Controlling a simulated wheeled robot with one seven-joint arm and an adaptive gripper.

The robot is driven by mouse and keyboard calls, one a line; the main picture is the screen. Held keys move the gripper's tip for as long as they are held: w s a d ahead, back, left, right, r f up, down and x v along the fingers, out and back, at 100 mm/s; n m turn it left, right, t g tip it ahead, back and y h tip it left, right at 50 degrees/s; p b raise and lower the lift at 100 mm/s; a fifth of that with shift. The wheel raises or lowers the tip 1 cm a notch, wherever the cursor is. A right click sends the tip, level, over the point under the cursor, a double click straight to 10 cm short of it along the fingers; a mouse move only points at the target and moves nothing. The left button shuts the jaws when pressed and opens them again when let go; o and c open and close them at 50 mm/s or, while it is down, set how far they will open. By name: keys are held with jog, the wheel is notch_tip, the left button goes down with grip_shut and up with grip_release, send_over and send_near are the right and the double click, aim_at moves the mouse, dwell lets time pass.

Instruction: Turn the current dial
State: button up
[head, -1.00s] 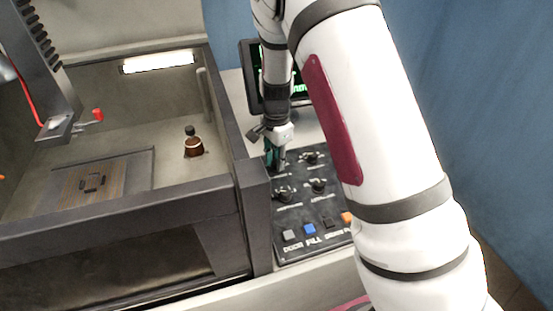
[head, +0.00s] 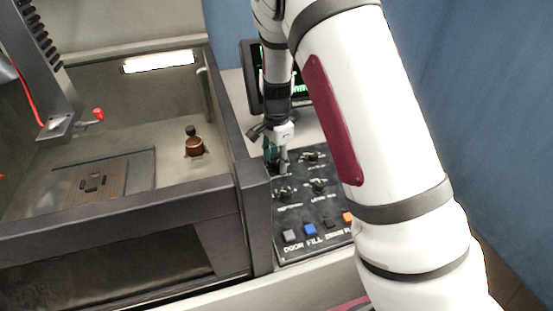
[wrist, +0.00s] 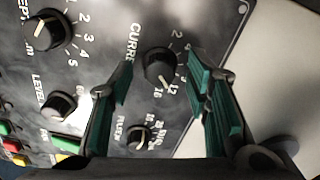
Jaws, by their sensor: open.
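The current dial (wrist: 160,66) is a black knob with a pale pointer line and a printed number scale, beside the partly visible label "CURRE". In the wrist view it lies between and just beyond the fingertips of my gripper (wrist: 163,88). The green-padded fingers are spread, with a gap on both sides of the knob, and hold nothing. In the head view my gripper (head: 276,162) points down over the upper left of the black control panel (head: 297,225); the current dial is hidden there behind the fingers.
Coloured buttons, including a blue one (head: 309,230), line the panel's front. A dark-framed tank (head: 252,185) borders the panel's left; a screen (head: 250,75) stands behind.

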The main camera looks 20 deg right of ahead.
aim_at(276, 162)
notch_tip(276, 162, up, 12)
dwell(0.4)
jog(key=shift+f, duration=0.1)
jog(key=s+r+n+t+y, duration=0.1)
jog(key=s+r+n+t, duration=0.1)
jog(key=s+r+n, duration=0.8)
jog(key=s+r+n+t, duration=0.1)
jog(key=s+r+n, duration=0.1)
jog(key=s, duration=0.7)
jog(key=s+r+n+t+h, duration=0.1)
jog(key=s+r+n+t, duration=0.1)
jog(key=s, duration=0.7)
notch_tip(276, 162, up, 2)
jog(key=shift+s+d+r+n, duration=0.15)
jog(key=shift+s+n, duration=0.05)
jog(key=shift+n, duration=0.3)
